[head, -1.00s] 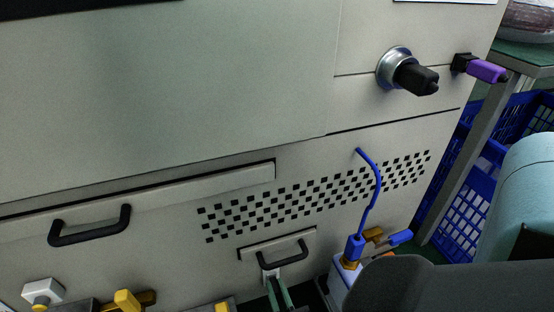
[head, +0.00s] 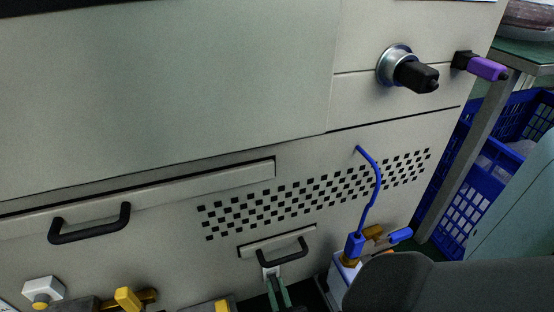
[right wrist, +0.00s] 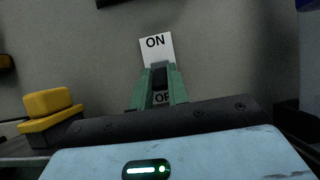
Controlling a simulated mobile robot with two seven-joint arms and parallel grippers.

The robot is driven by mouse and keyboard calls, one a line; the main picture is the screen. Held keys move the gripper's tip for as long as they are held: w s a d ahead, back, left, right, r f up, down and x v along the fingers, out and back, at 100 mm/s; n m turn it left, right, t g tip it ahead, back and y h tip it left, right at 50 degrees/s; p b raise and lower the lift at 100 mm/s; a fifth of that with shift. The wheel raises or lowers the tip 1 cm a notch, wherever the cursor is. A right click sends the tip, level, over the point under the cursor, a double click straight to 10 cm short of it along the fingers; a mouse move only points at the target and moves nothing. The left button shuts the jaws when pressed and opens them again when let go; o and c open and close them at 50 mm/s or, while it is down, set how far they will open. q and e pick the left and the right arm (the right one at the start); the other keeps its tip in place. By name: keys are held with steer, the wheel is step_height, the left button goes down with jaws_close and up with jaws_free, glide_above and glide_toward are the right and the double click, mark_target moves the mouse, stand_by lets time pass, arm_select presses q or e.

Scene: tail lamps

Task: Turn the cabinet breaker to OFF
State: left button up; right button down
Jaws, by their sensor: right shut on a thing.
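The cabinet (head: 170,90) is a large pale grey front. Between the labels is the dark breaker lever (right wrist: 159,77). My right gripper (right wrist: 158,82) has its green fingers on either side of this lever and is shut on it. In the head view the right gripper (head: 277,290) shows at the bottom, under a small black handle; the lever is hard to make out there. My left gripper is not in view.
A black handle (head: 289,252) sits just above my right gripper. Yellow-handled fittings (head: 128,299) are to the left, a blue hose (head: 371,195) and blue-handled valve (head: 400,236) to the right. A black knob (head: 416,77) sticks out higher up. Blue crates (head: 484,190) stand at right.

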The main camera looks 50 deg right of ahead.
steer(key=shift+w+d, duration=0.1)
stand_by(0.3)
steer(key=c, duration=1.4)
jaws_free()
steer(key=shift+o, duration=0.2)
steer(key=shift+f, duration=0.1)
